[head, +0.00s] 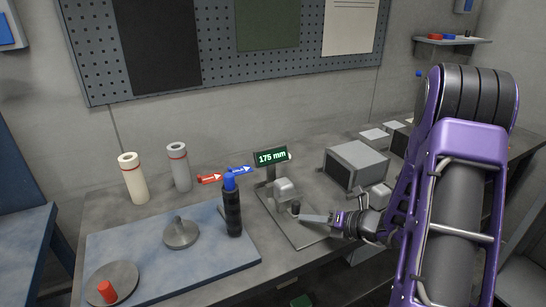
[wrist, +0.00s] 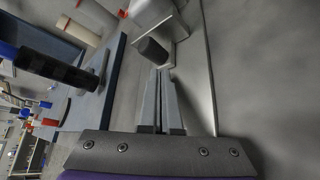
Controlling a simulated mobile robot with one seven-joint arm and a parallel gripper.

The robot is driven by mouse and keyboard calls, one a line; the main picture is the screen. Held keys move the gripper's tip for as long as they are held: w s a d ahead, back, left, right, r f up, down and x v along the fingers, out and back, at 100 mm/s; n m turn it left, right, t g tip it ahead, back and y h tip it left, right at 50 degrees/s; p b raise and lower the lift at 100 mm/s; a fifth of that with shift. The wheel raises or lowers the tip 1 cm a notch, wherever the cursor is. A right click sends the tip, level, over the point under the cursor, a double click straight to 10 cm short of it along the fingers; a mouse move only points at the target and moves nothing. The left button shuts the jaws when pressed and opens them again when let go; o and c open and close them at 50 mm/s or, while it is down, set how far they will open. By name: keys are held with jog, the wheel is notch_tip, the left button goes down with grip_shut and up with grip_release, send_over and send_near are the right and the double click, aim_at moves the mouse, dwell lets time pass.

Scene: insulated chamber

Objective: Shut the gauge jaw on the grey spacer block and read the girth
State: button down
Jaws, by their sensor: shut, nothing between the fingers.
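The gauge stands on a grey base plate (head: 315,236) and its green display (head: 271,157) reads 175 mm. Its rounded grey head (head: 286,190) sits below the display, with a small dark knob (head: 296,206) at the front. The knob also shows in the wrist view (wrist: 152,50). My gripper (head: 303,217) is shut and empty, its fingertips (wrist: 160,72) close to the knob; I cannot tell whether they touch it. A large grey block (head: 356,166) stands right of the gauge. I cannot tell whether it is the spacer block, or whether anything sits in the gauge jaw.
A dark bottle with a blue cap (head: 232,208) stands left of the gauge, on the blue mat (head: 150,262) with a grey disc weight (head: 181,234). Red and blue arrow tags (head: 238,169) are behind. White (head: 133,180) and grey (head: 178,168) cylinders stand further left.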

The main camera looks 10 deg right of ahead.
aim_at(319, 238)
jog(key=shift+w+a+r, duration=0.1)
jog(key=shift+w+a, duration=0.05)
jog(key=shift+w, duration=0.35)
jog(key=shift+s, duration=0.1)
jog(key=shift+s+d, duration=0.2)
jog(key=shift+s, duration=0.35)
jog(key=shift+s+d, duration=0.15)
jog(key=shift+s, duration=0.35)
jog(key=shift+s, duration=0.1)
jog(key=shift+s+d+r+p, duration=0.25)
jog(key=shift+s+p, duration=0.1)
jog(key=shift+s, duration=0.2)
jog(key=shift+s+d+r+p, duration=0.15)
jog(key=shift+s+r+p, duration=0.2)
jog(key=shift+s, duration=0.25)
jog(key=shift+s+d+r+p, duration=0.2)
jog(key=shift+s+p, duration=0.15)
jog(key=shift+s, duration=0.2)
jog(key=shift+s+d+r, duration=0.15)
jog(key=shift+s+d, duration=0.05)
jog(key=shift+s, duration=0.45)
